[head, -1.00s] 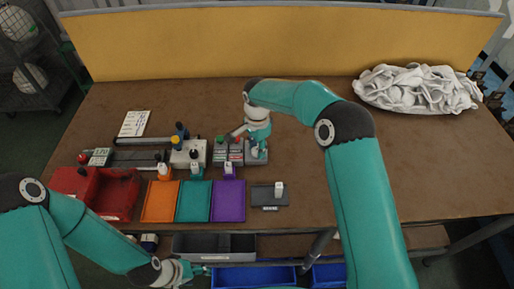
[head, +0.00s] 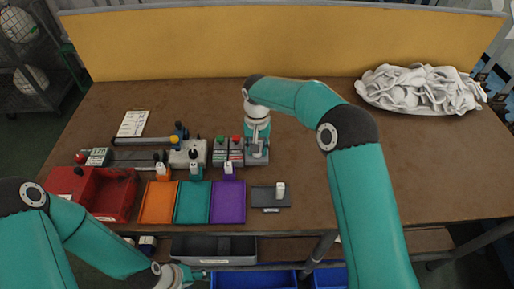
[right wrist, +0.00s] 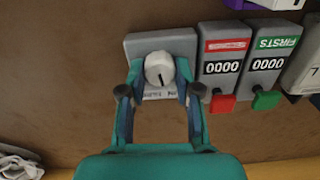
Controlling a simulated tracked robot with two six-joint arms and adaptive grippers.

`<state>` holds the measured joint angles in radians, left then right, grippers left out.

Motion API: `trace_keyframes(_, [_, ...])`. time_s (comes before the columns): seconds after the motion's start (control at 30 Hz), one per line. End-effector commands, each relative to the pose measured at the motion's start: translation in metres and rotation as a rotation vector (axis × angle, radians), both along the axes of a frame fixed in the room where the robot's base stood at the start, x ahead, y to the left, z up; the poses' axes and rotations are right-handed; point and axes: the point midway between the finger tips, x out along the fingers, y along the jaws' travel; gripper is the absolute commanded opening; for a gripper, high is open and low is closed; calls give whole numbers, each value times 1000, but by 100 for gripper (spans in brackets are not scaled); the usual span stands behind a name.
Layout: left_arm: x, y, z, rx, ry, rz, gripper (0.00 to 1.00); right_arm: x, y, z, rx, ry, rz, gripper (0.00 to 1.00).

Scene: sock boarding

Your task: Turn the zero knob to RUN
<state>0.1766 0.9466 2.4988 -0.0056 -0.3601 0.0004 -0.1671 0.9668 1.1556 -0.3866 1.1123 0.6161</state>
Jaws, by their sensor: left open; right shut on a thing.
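The zero knob (right wrist: 159,69) is a round white knob with a dark pointer line, on a grey box (right wrist: 180,42) in the right wrist view. The pointer aims toward the lower edge of the box, where a small label is partly covered and too small to read surely. My right gripper (right wrist: 158,80) has one finger on each side of the knob and is shut on it. In the head view my right gripper (head: 257,146) stands over the grey box and hides the knob. My left gripper (head: 192,274) is open and empty, low at the table's front edge.
Two counters, red-labelled (right wrist: 221,67) and green-labelled (right wrist: 267,66), stand right beside the box. Orange (head: 159,203), teal (head: 194,203) and purple (head: 228,203) trays lie in front. A white sock pile (head: 420,90) lies at the back right. The table's right half is mostly clear.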

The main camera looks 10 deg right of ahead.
Motion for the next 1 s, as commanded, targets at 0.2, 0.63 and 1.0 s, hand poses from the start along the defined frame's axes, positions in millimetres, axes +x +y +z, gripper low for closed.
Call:
trace_keyframes(0.2, [0,0,-1,0,0,0,57,2,1,2,3,-7,205,0])
trace_keyframes(0.63, [0,0,0,0,0,0,57,2,2,3,1,-8,531,0])
trace_keyframes(1.0, [0,0,1,0,0,0,57,2,2,3,1,-10,633,0])
